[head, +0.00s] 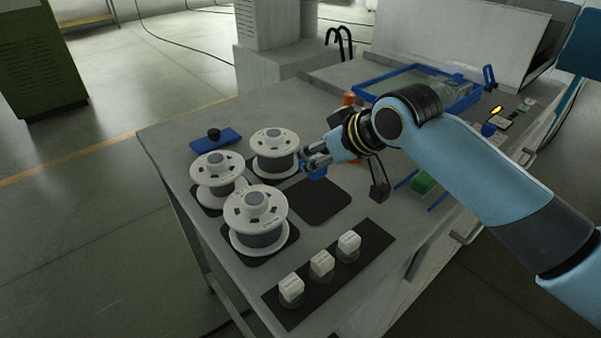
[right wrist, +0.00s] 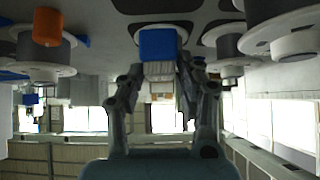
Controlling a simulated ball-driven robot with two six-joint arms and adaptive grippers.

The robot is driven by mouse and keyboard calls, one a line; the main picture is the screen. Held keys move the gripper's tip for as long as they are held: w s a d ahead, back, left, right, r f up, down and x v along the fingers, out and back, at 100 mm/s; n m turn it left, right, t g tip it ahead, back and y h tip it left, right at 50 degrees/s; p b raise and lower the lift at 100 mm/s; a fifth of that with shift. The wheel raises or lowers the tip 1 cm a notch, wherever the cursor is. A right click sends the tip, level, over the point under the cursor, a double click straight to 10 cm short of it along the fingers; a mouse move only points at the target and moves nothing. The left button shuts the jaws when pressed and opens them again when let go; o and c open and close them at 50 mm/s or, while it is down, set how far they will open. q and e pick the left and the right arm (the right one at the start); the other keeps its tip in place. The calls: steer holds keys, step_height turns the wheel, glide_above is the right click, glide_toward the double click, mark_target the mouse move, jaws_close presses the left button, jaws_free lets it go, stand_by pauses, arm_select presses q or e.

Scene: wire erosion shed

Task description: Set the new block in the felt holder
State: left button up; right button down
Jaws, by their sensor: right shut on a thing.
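My right gripper (head: 312,160) reaches in from the right, low over the middle of the table, beside the back spool. In the right wrist view, which looks upside down, its fingers (right wrist: 167,80) are closed on a small pale block (right wrist: 160,70). A blue piece (right wrist: 158,45) is right at the block, on its table side; I take it for the felt holder, and it also shows under the fingertips in the head view (head: 317,173). I cannot tell whether block and holder touch or how deep the block sits. My left gripper is not in view.
White-flanged spools (head: 259,220) stand left of the gripper, one close to its tips. An empty dark pad (head: 320,202) lies in front. White-capped pieces stand on a dark strip (head: 370,240) at the front edge. A black stand (head: 379,190) and a blue-rimmed tray (head: 367,84) are on the right.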

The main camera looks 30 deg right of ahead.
steer(key=w+f, duration=0.1)
steer(key=w+a+f, duration=0.1)
steer(key=shift+w+a, duration=0.25)
steer(key=shift+w, duration=0.05)
steer(key=shift+f, duration=1.9)
steer(key=shift+f, duration=0.15)
steer(key=c, duration=0.9)
jaws_free()
